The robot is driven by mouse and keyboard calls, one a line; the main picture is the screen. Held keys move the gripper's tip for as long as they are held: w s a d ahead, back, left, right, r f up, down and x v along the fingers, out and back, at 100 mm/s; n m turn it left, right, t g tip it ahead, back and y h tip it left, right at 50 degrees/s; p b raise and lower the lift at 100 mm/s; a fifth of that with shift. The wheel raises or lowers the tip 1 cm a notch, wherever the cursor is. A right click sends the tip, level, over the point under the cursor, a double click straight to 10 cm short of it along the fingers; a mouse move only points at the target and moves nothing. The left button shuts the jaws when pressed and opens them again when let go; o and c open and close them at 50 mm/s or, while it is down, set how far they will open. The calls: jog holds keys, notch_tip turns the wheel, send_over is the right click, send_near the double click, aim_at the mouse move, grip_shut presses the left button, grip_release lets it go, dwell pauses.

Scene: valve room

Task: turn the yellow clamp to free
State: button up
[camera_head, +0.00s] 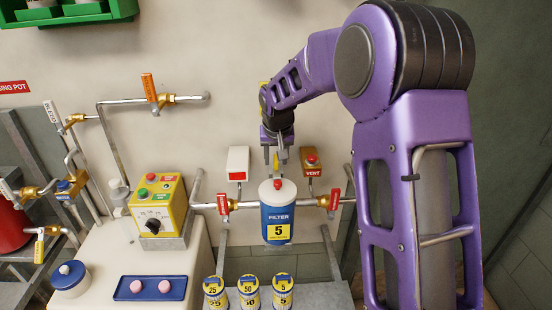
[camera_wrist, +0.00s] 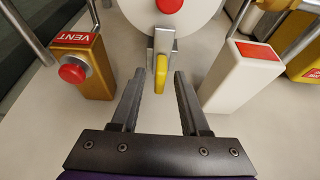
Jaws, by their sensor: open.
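The yellow clamp (camera_wrist: 161,74) is a small yellow lever on a grey metal bracket, seen in the wrist view just ahead of my gripper. It also shows in the head view (camera_head: 275,157), upright behind the top of the blue-and-white filter housing (camera_head: 278,222), which is marked 5. The housing's white top (camera_wrist: 170,18) with a red knob lies beyond the clamp in the wrist view. My gripper (camera_wrist: 157,80) is open, its two dark fingers on either side of the clamp's lower end. I cannot tell whether the fingers touch it; gaps show on both sides.
A brass VENT box with a red button (camera_wrist: 72,70) stands left of my gripper in the wrist view. A white box with a red top (camera_wrist: 240,75) stands right. Red-handled valves (camera_head: 223,204) flank the filter. Several small filter cans (camera_head: 249,292) stand on the bench below.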

grip_shut()
jog(key=shift+m+b, duration=0.3)
jog(key=shift+m, duration=0.1)
jog(key=m, duration=0.1)
jog(key=m+h+b, duration=0.1)
jog(key=shift+a+f+m, duration=0.1)
jog(key=shift+a+m, duration=0.05)
jog(key=shift+m, duration=0.15)
jog(key=m+g+h, duration=0.1)
jog(key=m+h, duration=0.1)
jog(key=m, duration=0.2)
jog(key=shift+m, duration=0.3)
jog(key=m, duration=0.2)
jog(key=m+g+p, duration=0.1)
jog(key=m+h+p, duration=0.1)
jog(key=m, duration=0.1)
jog(key=shift+w+a+r+m+g, duration=0.1)
jog(key=shift+w+r+m+g, duration=0.05)
jog(key=shift+r+m+g, duration=0.15)
jog(key=shift+f+m+g+p, duration=0.15)
jog(key=shift+m+g+p, duration=0.75)
jog(key=shift+m+p, duration=1)
jog(key=shift+m, duration=0.4)
